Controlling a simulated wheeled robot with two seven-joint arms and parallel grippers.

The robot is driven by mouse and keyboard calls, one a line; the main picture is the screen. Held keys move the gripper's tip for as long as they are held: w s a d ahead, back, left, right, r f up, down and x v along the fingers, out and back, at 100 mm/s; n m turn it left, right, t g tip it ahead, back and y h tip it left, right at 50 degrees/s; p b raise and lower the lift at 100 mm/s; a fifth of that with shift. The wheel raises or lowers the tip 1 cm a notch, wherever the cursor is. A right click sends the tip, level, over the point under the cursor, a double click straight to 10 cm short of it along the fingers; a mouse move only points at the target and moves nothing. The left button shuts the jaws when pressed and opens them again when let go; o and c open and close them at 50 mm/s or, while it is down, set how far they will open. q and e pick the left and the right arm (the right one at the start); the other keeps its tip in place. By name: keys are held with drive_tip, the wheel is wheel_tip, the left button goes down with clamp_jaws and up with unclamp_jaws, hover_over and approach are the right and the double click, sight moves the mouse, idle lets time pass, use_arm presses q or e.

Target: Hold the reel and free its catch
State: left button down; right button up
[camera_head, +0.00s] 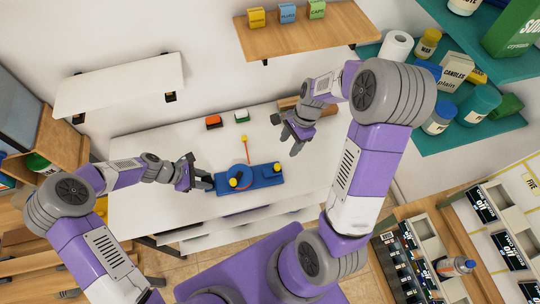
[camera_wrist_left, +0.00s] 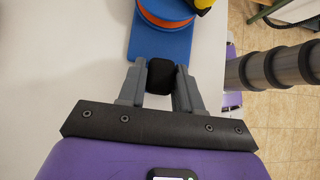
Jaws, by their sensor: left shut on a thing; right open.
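The reel unit is a blue base (camera_head: 262,181) on the white table, with a round blue part, yellow-topped knobs and a thin red rod with a yellow tip (camera_head: 244,139) reaching towards the back. In the left wrist view its blue base (camera_wrist_left: 143,42) shows at the top, with the orange-and-blue round edge of the reel (camera_wrist_left: 163,14) cut off by the frame. My left gripper (camera_head: 208,182) is shut on a black block (camera_wrist_left: 160,75) at the base's left end. My right gripper (camera_head: 293,147) is open and empty, above the table, behind and right of the unit. I cannot tell which part is the catch.
An orange box (camera_head: 213,122) and a green-and-white box (camera_head: 241,116) stand behind the unit. A wooden block (camera_head: 290,103) lies at the back right, near my right arm. Shelves hang on the wall above. The table (camera_head: 150,150) is clear at the left.

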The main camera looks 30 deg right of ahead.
use_arm(q)
drive_tip(key=c, duration=0.7)
unclamp_jaws()
drive_tip(key=v, duration=1.2)
drive_tip(key=shift+a, duration=0.1)
